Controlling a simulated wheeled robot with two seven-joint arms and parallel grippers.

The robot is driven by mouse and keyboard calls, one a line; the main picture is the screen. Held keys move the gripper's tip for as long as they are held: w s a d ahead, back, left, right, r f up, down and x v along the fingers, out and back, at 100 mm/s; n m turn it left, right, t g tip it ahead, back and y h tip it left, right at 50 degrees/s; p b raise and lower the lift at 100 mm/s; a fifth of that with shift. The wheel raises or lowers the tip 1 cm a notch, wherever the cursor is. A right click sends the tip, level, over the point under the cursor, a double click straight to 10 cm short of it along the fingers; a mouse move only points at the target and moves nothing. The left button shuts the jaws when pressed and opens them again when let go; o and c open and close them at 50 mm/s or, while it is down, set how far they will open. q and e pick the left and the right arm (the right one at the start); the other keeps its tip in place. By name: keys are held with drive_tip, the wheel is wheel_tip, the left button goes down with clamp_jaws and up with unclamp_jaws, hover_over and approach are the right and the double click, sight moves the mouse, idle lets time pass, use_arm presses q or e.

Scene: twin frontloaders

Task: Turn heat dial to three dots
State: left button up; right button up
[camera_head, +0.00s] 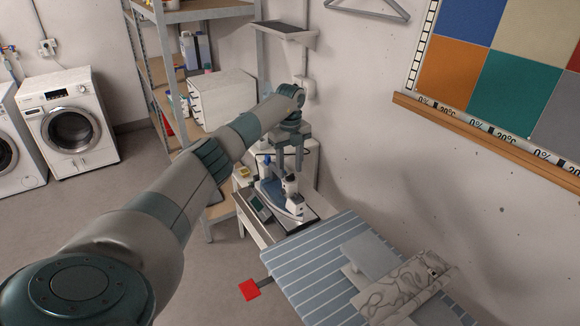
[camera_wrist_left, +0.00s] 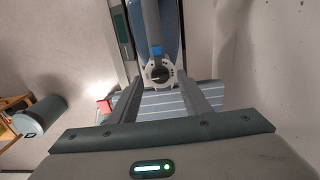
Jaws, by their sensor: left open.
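A blue and white iron (camera_head: 288,207) stands on a white unit behind the ironing board. My left arm reaches across the head view, and my left gripper (camera_head: 288,165) points down over the iron. In the left wrist view my left gripper (camera_wrist_left: 159,78) is open, with a finger on either side of a round pale dial (camera_wrist_left: 158,71) with a dark middle. I cannot tell whether the fingers touch it. The dial's dots and setting are too small to read. A blue part (camera_wrist_left: 155,51) shows just above the dial. My right gripper is in neither view.
A striped ironing board (camera_head: 310,262) with folded cloth (camera_head: 405,285) stands at the front right. A red pad (camera_head: 250,290) sticks out at its left. A shelf rack (camera_head: 195,12) and white drawers (camera_head: 222,100) stand behind my arm. The wall is close on the right.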

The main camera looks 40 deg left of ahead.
use_arm(q)
drive_tip(key=shift+f, duration=0.75)
drive_tip(key=c, duration=1)
drive_tip(key=shift+c, duration=0.2)
